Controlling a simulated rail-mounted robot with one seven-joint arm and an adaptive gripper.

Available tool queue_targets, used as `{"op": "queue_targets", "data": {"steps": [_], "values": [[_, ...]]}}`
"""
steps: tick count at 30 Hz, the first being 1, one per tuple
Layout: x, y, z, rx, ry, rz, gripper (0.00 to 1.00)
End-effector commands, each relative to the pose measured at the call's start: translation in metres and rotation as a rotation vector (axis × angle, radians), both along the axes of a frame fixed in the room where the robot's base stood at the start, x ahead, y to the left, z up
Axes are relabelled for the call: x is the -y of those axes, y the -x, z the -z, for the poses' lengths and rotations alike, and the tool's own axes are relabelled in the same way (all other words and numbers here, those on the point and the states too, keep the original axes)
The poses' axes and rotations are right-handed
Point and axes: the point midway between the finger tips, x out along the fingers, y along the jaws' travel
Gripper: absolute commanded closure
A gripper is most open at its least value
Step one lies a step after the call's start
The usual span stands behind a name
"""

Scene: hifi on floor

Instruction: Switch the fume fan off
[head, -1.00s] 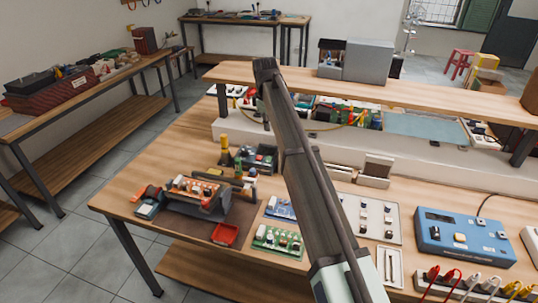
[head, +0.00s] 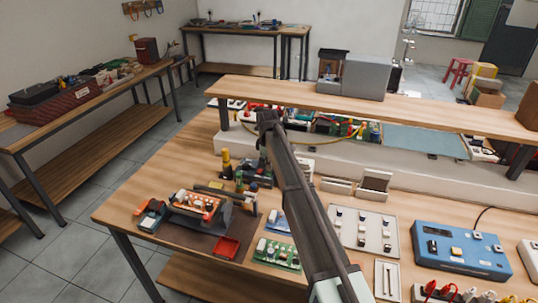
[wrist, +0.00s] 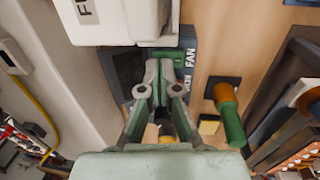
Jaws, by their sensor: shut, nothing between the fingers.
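In the wrist view a dark box labelled "FAN" (wrist: 190,58) lies just beyond my fingertips. My gripper (wrist: 160,68) is shut and empty, with its fingertips in front of this box. I cannot tell whether the fingers touch the box. In the head view my gripper (head: 268,119) is at the end of the arm, near the shelf's front edge and above the back of the bench.
A white casing (wrist: 103,20) is close above the fingers. A green and orange handle (wrist: 230,115) stands to their right. In the head view, a wooden shelf (head: 420,115) runs above the bench. A blue instrument (head: 460,251) and circuit boards crowd the bench top.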

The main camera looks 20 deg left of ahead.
Motion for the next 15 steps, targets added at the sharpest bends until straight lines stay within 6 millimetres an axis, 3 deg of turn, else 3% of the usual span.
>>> {"op": "queue_targets", "data": {"steps": [15], "values": [[-0.0001, -0.0015, 0.0109, 0.001, 0.0, 0.0, 1.0]]}}
